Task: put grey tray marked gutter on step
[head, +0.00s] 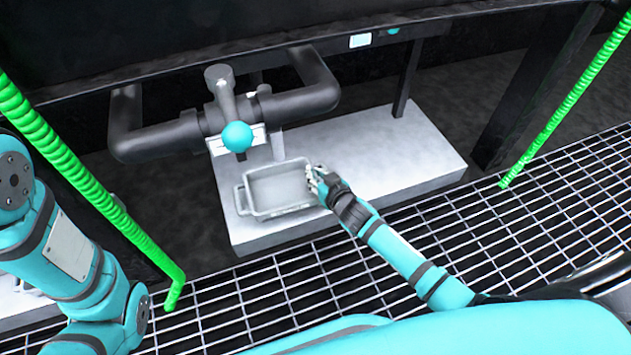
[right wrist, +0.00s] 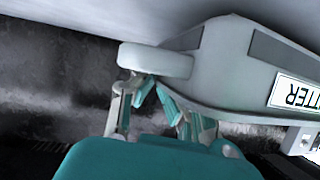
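The grey tray (head: 262,214) sits upright on the pale step (head: 420,170), near its left end and front edge. It looks empty, with a loop handle at each end. In the right wrist view the tray (right wrist: 222,65) shows upside down, with part of its label (right wrist: 298,97) ending in "TTER". My right gripper (head: 316,181) is at the tray's right handle; in the right wrist view its fingers (right wrist: 152,88) meet the handle (right wrist: 155,62). The handle hides the fingertips, so I cannot tell whether they grip it. My left arm shows at the left; its gripper is out of view.
Dark pipes with a valve and a teal ball (head: 237,136) stand just behind the tray. Green hoses (head: 90,180) (head: 570,95) run down at left and right. A metal grating (head: 440,235) lies in front of the step. The step's right part is clear.

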